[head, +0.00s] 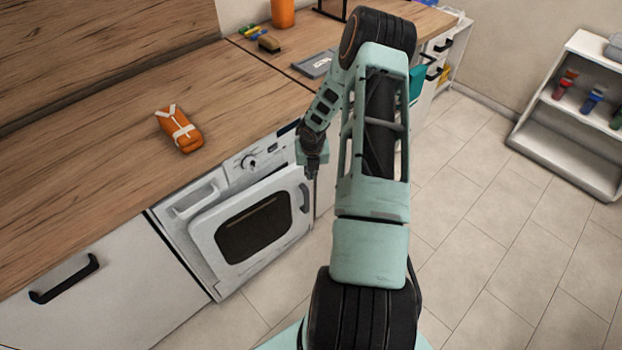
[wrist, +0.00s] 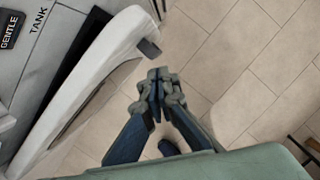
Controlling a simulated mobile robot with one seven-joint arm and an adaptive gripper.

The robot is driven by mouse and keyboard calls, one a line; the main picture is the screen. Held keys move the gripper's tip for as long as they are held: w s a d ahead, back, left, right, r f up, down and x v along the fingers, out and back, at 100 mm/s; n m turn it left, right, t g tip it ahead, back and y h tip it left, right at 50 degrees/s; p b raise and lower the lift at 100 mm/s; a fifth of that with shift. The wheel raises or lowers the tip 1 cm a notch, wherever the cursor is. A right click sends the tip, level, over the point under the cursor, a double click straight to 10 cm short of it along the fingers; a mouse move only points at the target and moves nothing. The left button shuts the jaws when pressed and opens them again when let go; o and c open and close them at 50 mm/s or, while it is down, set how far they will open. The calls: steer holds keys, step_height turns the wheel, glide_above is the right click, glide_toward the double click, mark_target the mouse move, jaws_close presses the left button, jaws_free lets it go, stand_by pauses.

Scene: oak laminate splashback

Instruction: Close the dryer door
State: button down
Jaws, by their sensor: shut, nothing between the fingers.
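The white dryer (head: 247,165) stands under the oak counter. Its door (head: 288,198), white with a dark window, stands ajar, swung a little out from the front at its right side. In the wrist view the door (wrist: 95,85) is at the left, with a dark gap between it and the dryer front (wrist: 40,60). A dark catch or handle (wrist: 149,48) juts from its free edge. My gripper (wrist: 157,78) is shut and empty, pointing down past the free edge, apart from the door on its outer side. In the head view my arm partly hides the gripper.
An orange pouch (head: 180,130) with white straps lies on the counter (head: 90,165). A brush (head: 269,43), a grey flat item (head: 314,64) and an orange container (head: 283,13) are farther back. A white shelf (head: 570,130) stands at right. The tiled floor (head: 480,210) between is clear.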

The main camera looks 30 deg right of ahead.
steer(key=d+v, duration=0.1)
steer(key=v, duration=0.5)
steer(key=n+t+y+b, duration=0.2)
steer(key=n+t+b, duration=0.45)
steer(key=b, duration=2.15)
glide_toward(300, 173)
steer(key=x, duration=0.5)
steer(key=shift+s+f, duration=0.15)
steer(key=shift+f, duration=0.25)
steer(key=shift+w, duration=0.45)
